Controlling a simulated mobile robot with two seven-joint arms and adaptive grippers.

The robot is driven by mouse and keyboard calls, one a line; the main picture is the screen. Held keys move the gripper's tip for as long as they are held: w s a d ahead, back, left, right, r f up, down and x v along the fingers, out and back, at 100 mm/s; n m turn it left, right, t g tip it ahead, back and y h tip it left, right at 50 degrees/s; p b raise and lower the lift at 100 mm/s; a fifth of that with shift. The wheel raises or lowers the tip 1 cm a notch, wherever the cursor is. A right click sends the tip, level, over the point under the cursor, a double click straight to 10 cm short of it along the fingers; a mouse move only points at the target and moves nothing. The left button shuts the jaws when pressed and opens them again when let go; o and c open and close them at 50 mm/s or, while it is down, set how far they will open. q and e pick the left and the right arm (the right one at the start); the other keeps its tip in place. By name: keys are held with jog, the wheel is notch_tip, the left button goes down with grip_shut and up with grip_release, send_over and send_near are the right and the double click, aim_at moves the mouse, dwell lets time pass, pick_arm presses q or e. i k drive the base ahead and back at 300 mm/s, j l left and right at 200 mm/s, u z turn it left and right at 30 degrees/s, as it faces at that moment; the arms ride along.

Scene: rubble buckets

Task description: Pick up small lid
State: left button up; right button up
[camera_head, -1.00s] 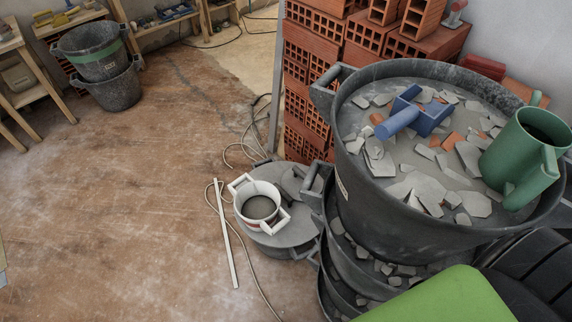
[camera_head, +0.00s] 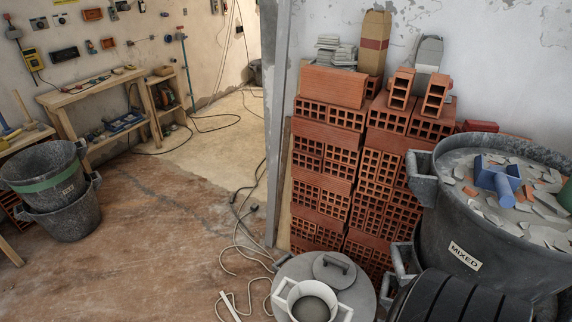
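A small round grey lid (camera_head: 330,277) with a dark bar handle on top lies on a larger round grey surface (camera_head: 368,300) low in the middle. A white two-handled pot (camera_head: 296,291) with grey contents stands on the same surface, just in front of the small lid and to its left. The pot's lower part is cut off by the bottom edge of the view. Neither of my grippers shows, so their state cannot be seen.
A large dark bucket labelled MIXED (camera_head: 455,225), full of rubble, stands at the right, with a blue tool (camera_head: 497,178) on top. Stacked red bricks (camera_head: 330,165) rise behind the lid. Cables (camera_head: 240,258) and a white strip lie on the floor at left.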

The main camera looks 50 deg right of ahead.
aim_at(337, 270)
jog(key=i+j, duration=0.15)
jog(key=i, duration=0.25)
jog(key=i+j, duration=0.15)
jog(key=i, duration=0.3)
jog(key=i+j, duration=0.15)
jog(key=i, duration=0.25)
jog(key=i+j+z, duration=0.1)
jog(key=i, duration=0.3)
jog(key=i+z, duration=0.2)
jog(key=z, duration=0.2)
jog(key=i+z, duration=0.15)
jog(key=z, duration=0.25)
jog(key=i+j+z, duration=0.15)
jog(key=z, duration=0.3)
jog(key=i+j+z, duration=0.15)
jog(key=z, duration=0.25)
jog(key=i+j+z, duration=0.15)
jog(key=z, duration=0.25)
jog(key=i+j+z, duration=0.1)
jog(key=z, duration=0.3)
jog(key=i+j+z, duration=0.1)
jog(key=z, duration=0.3)
jog(key=i+j+z, duration=0.1)
jog(key=z, duration=0.3)
jog(key=j+z, duration=0.2)
jog(key=z, duration=0.25)
jog(key=j+z, duration=0.2)
jog(key=z, duration=0.2)
jog(key=i, duration=0.05)
